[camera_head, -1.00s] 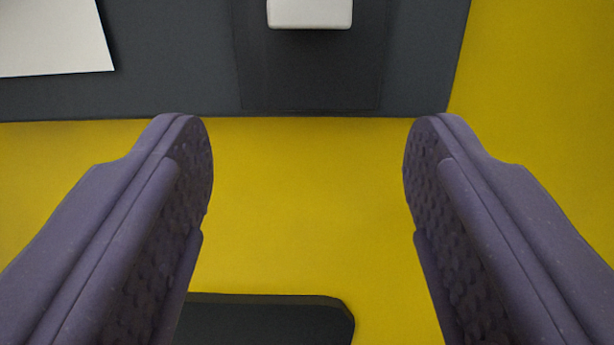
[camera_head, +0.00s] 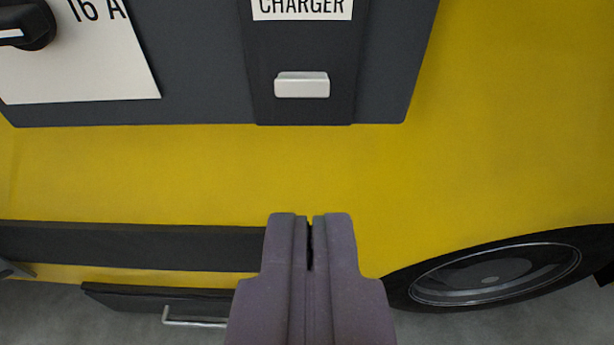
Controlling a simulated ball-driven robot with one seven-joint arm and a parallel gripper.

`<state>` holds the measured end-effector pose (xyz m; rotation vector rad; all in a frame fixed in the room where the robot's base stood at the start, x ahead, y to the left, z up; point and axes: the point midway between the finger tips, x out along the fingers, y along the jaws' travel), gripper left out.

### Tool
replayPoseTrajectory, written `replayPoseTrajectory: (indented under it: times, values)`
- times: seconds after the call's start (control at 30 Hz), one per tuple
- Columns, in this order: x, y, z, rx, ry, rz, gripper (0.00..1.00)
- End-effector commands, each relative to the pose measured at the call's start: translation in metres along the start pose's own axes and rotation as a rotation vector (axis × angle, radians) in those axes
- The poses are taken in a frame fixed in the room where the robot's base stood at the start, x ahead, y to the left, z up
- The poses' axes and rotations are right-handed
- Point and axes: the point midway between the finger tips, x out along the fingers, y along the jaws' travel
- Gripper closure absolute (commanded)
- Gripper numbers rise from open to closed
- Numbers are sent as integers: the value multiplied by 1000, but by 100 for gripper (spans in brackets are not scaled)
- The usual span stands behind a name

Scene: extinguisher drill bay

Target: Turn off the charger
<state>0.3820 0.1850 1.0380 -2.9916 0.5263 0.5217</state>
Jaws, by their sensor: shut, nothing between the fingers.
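The charger switch is a small white rocker or lever (camera_head: 302,86) on a dark raised plate (camera_head: 302,112), below a white label reading "CHARGER" (camera_head: 302,7). It sits on a dark grey panel (camera_head: 210,110) on a yellow body, in the upper middle of the view. Whether the switch is on or off I cannot tell. My purple gripper (camera_head: 311,220) is shut and empty. In the picture its tips are below the switch, over the yellow surface, apart from the switch.
A black rotary knob (camera_head: 28,27) on a white plate marked "16 A" (camera_head: 90,80) is at upper left. A dark strip (camera_head: 130,246) and a dark part with a metal handle (camera_head: 195,321) are lower left. A wheel (camera_head: 490,272) is lower right. Yellow surface between is clear.

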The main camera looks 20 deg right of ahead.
Motion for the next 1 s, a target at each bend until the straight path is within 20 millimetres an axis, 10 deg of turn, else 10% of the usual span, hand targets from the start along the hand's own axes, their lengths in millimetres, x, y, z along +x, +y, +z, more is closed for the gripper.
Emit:
replayPoseTrajectory:
  times: [0.6, 1.0]
  values:
    - [117, 0, 3, 1, 4, 1, 100]
    - [134, 0, 1, 0, 5, 0, 100]
